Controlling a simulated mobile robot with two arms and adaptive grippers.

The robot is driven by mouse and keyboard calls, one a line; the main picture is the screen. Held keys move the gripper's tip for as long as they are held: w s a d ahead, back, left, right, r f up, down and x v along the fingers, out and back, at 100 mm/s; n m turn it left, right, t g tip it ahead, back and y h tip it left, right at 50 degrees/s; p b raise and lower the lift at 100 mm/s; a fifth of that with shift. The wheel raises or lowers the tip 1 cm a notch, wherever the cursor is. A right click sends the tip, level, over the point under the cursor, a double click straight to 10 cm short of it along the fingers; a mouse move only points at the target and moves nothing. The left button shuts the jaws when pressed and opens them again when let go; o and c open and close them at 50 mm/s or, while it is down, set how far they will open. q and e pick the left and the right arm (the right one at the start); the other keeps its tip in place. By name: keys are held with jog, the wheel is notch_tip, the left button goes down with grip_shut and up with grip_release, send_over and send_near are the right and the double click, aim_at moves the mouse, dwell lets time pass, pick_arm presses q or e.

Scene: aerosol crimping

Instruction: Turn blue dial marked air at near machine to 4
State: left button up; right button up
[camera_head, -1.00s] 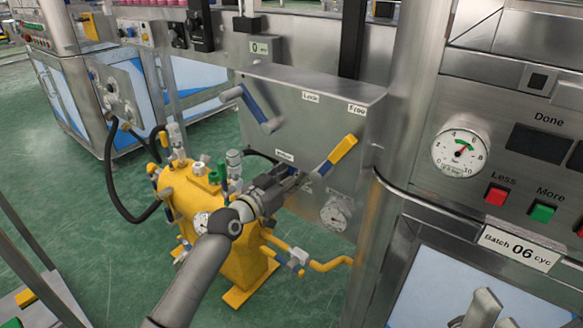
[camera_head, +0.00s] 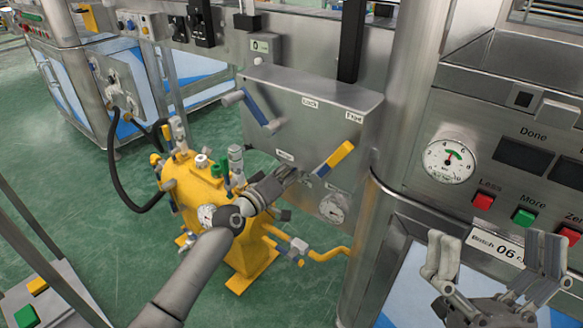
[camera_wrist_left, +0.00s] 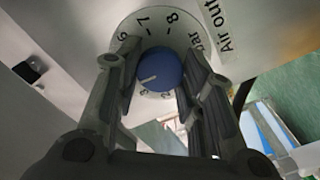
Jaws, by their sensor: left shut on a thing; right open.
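The blue dial (camera_wrist_left: 160,68) shows in the left wrist view on a round white scale (camera_wrist_left: 188,28) with numbers including 7 and 8; "bar" and "Air out" stand beside it. The dial's white pointer mark points to the lower left, and I cannot clearly read its number. My left gripper (camera_head: 292,176) reaches the front of the grey machine box (camera_head: 300,112) and is shut on the dial, one finger at each side. In the head view the gripper hides the dial. My right gripper (camera_head: 500,262) is open and empty at the lower right.
A blue lever (camera_head: 258,110) and a yellow lever (camera_head: 335,160) stick out near my left gripper. A small gauge (camera_head: 333,208) sits below. A yellow tank (camera_head: 195,190) with valves stands left. A control panel with a larger gauge (camera_head: 450,160) is at right.

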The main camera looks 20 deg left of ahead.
pick_arm(q)
jog(key=shift+n, duration=0.4)
pick_arm(e)
jog(key=shift+w+a+f, duration=0.1)
jog(key=shift+w+f, duration=0.2)
jog(key=shift+w, duration=0.15)
jog(key=shift+g, duration=0.3)
pick_arm(q)
jog(key=o, duration=1)
jog(key=shift+o, duration=0.2)
jog(key=v, duration=1.2)
